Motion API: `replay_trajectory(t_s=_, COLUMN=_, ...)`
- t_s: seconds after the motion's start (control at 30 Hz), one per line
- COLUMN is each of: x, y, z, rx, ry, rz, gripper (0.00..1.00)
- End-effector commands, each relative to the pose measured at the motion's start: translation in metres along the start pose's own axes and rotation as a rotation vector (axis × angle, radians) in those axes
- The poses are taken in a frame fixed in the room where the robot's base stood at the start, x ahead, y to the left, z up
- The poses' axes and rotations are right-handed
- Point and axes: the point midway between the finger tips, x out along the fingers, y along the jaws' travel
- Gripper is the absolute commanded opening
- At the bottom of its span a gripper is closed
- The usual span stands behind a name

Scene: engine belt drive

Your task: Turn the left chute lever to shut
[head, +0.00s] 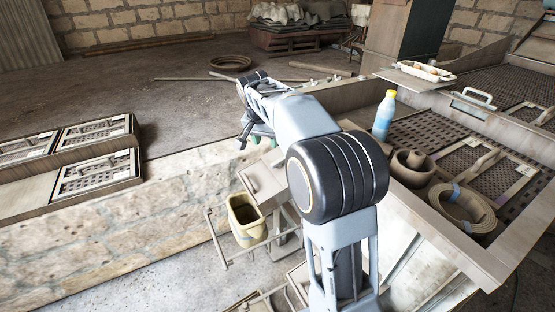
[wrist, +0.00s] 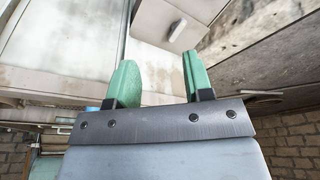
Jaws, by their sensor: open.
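My gripper (head: 254,138) is at the end of my arm in the head view, above and left of a pale box-like housing (head: 263,183). In the wrist view, its two green fingers (wrist: 160,83) are apart with nothing between them. I cannot identify the left chute lever with certainty. My arm hides part of the housing's right side in the head view.
A yellow bucket (head: 246,222) hangs below the housing, beside a thin pale bar frame (head: 217,240). A stone ledge (head: 110,235) runs at left. On the right bench stand a blue bottle (head: 384,116), a brown pot (head: 412,167) and a coiled belt (head: 463,207).

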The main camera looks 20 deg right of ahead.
Motion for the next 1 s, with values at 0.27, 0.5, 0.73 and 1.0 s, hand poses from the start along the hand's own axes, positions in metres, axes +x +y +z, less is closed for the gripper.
replay_trajectory(t_s=0.27, x=0.063, y=-0.047, z=-0.079, rx=0.377, ry=0.036, rz=0.129, gripper=0.47)
replay_trajectory(t_s=0.5, x=0.108, y=-0.061, z=-0.102, rx=0.601, ry=0.082, rz=0.193, gripper=0.47)
replay_trajectory(t_s=0.73, x=0.13, y=-0.062, z=-0.107, rx=0.696, ry=0.104, rz=0.218, gripper=0.47)
replay_trajectory(t_s=1.0, x=0.168, y=-0.053, z=-0.108, rx=0.708, ry=0.106, rz=0.222, gripper=0.47)
